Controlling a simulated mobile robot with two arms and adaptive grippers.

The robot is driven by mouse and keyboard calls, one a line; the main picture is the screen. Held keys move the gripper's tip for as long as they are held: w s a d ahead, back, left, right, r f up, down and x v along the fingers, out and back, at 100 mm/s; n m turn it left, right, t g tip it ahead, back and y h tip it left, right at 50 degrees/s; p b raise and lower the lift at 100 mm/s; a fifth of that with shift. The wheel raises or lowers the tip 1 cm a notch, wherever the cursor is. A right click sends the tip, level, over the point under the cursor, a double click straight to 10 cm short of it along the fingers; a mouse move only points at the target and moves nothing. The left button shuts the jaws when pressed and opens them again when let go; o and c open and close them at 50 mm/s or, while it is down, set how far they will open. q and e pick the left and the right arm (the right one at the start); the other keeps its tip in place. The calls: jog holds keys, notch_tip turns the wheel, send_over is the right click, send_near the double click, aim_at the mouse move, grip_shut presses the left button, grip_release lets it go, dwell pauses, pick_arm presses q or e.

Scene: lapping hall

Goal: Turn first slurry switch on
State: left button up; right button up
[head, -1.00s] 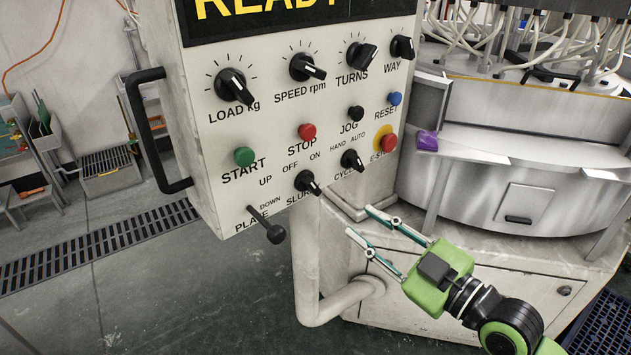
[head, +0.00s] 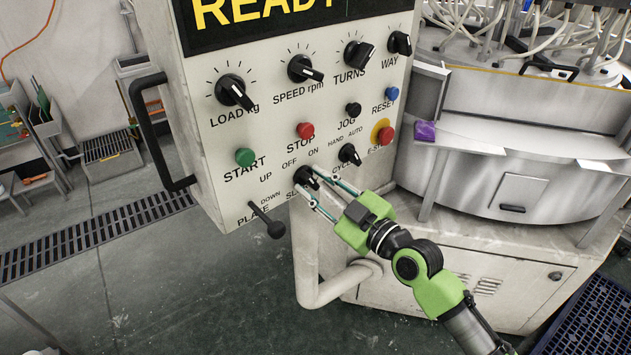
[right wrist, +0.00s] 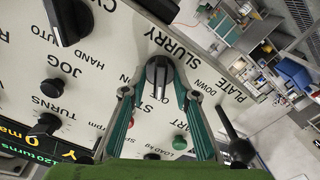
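The SLURRY knob (head: 304,180) is a black rotary switch with OFF and ON printed above it, low on the grey control panel (head: 266,128). My right gripper (head: 306,178) is at this knob, with one finger on each side. In the right wrist view the knob (right wrist: 158,72) stands between the spread fingers (right wrist: 158,88), and its white mark points down the picture. A narrow gap seems to show beside the knob; contact is hard to tell. In the head view the fingers partly hide the knob and its label. My left gripper is not in view.
The CYCLE knob (head: 349,154) is close to the right, and the PLATE lever (head: 267,222) sticks out at lower left. A red emergency stop (head: 386,134) is at the right edge. A bent pipe (head: 308,270) runs below the panel.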

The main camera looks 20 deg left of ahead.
grip_shut()
jog(key=shift+m, duration=0.4)
jog(key=shift+f+m+b, duration=0.1)
jog(key=shift+m+b, duration=0.35)
jog(key=shift+m, duration=0.55)
jog(key=m, duration=0.2)
jog(key=shift+m, duration=0.3)
jog(key=m, duration=0.2)
jog(key=shift+m, duration=2.2)
